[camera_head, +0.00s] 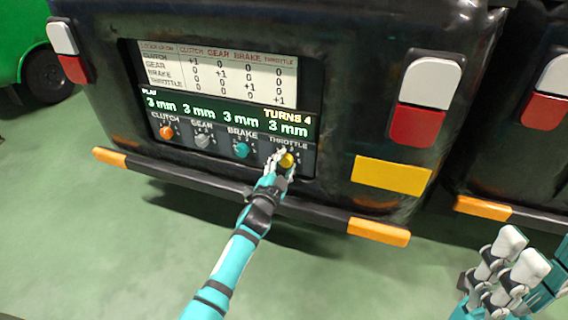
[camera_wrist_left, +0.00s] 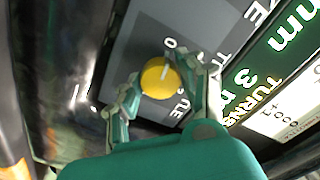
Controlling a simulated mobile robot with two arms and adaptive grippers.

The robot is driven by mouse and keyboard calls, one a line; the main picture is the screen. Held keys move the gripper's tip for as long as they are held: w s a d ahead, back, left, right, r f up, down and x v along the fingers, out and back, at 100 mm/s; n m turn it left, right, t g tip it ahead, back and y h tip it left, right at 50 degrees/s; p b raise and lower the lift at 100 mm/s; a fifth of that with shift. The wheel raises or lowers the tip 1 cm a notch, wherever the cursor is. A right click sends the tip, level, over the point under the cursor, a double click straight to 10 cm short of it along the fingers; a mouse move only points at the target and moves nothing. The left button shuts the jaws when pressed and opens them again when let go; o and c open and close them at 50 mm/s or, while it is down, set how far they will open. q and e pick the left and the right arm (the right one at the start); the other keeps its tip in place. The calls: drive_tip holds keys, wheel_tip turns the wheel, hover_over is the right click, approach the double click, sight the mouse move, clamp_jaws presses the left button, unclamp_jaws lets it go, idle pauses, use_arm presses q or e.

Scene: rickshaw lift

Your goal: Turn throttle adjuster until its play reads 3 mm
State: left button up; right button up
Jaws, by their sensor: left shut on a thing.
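The yellow throttle adjuster (camera_head: 287,160) is the rightmost knob on the panel, under the label THROTTLE. The play reading (camera_head: 288,128) above it is 3 mm, with TURNS 4 written over it. My left gripper (camera_head: 277,167) is shut on the yellow knob. In the left wrist view the knob (camera_wrist_left: 160,78) shows between the two fingers, with a pale pointer line on its face. My right gripper (camera_head: 520,254) is at the lower right, away from the panel; its fingers overlap in view, so its opening is unclear.
The orange clutch knob (camera_head: 166,132), grey gear knob (camera_head: 202,140) and teal brake knob (camera_head: 242,150) sit to the left, each reading 3 mm. A table card (camera_head: 218,75) is above the readout. The bumper (camera_head: 230,188) runs below; green floor lies in front.

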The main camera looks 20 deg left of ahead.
use_arm(q)
drive_tip(key=shift+f, duration=0.1)
drive_tip(key=o, duration=1.2)
drive_tip(key=s, duration=1.2)
drive_tip(key=shift+a, duration=0.2)
